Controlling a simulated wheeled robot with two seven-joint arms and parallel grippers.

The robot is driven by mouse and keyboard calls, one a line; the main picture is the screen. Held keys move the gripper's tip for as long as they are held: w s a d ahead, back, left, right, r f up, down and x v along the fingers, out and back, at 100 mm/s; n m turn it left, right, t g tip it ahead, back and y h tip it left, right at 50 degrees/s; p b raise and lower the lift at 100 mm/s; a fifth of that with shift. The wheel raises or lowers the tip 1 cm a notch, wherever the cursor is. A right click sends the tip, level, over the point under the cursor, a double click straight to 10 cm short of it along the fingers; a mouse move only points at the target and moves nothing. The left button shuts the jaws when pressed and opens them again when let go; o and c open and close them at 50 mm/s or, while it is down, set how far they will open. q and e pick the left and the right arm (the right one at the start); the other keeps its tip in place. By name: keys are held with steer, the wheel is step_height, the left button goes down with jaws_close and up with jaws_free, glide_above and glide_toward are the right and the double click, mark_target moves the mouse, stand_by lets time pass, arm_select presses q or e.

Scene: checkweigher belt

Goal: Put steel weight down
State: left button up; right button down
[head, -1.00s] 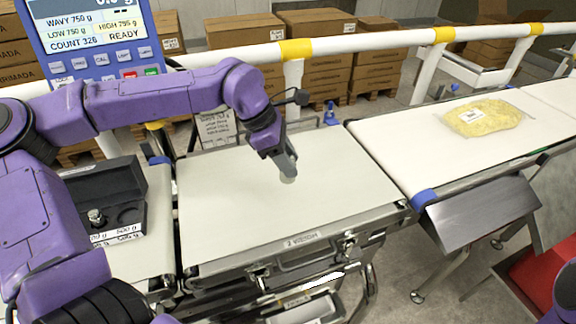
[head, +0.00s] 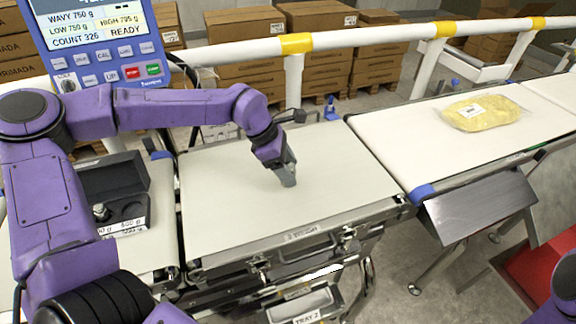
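My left gripper (head: 286,178) points down at the middle of the pale weighing belt (head: 225,215), its tip at or just above the surface. Its grey fingers are seen nearly edge-on, so I cannot tell whether they are open or shut. A steel weight between them cannot be made out clearly. A black weight case (head: 112,178) stands open at the left, with a small steel weight (head: 100,212) in one recess and a dark recess beside it. My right gripper is out of view; only a bit of purple arm shows at the lower right.
The blue checkweigher display (head: 95,40) stands at the upper left, its top digits cut off. A bag of yellow pasta (head: 482,113) lies on the right-hand belt (head: 400,135). A white rail (head: 375,38) runs behind. The weighing belt around my gripper is clear.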

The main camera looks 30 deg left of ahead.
arm_select(q)
steer(key=shift+r, duration=0.3)
steer(key=v, duration=1.2)
steer(key=shift+s+f, duration=0.1)
steer(key=shift+f, duration=0.1)
